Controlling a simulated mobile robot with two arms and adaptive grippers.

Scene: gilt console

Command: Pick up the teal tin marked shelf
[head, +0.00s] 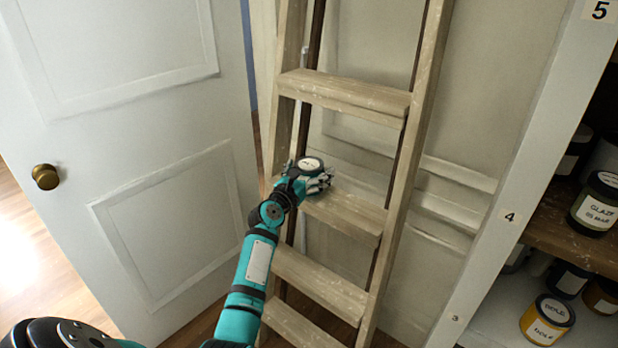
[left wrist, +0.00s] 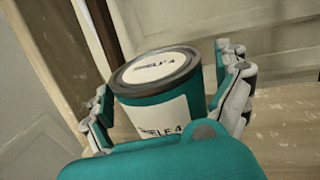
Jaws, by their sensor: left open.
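The teal tin (left wrist: 158,100) has a dark-rimmed lid and a white label; "SHELF 4" reads on the lid and partly on the side. In the head view only its pale lid (head: 311,163) shows clearly, at a wooden ladder step (head: 345,215). My left gripper (head: 314,180) is open around the tin, and in the left wrist view its fingers (left wrist: 166,75) stand on either side of it. The tin's base is hidden, so I cannot tell how it rests on the step. My right gripper is not in view.
The wooden ladder (head: 400,180) leans in front of a pale panelled wall. A white door (head: 180,190) with a brass knob (head: 45,177) is on the left. At right, shelves hold a glaze tin (head: 597,205) and a yellow tin (head: 547,320); a post (head: 510,190) edges them.

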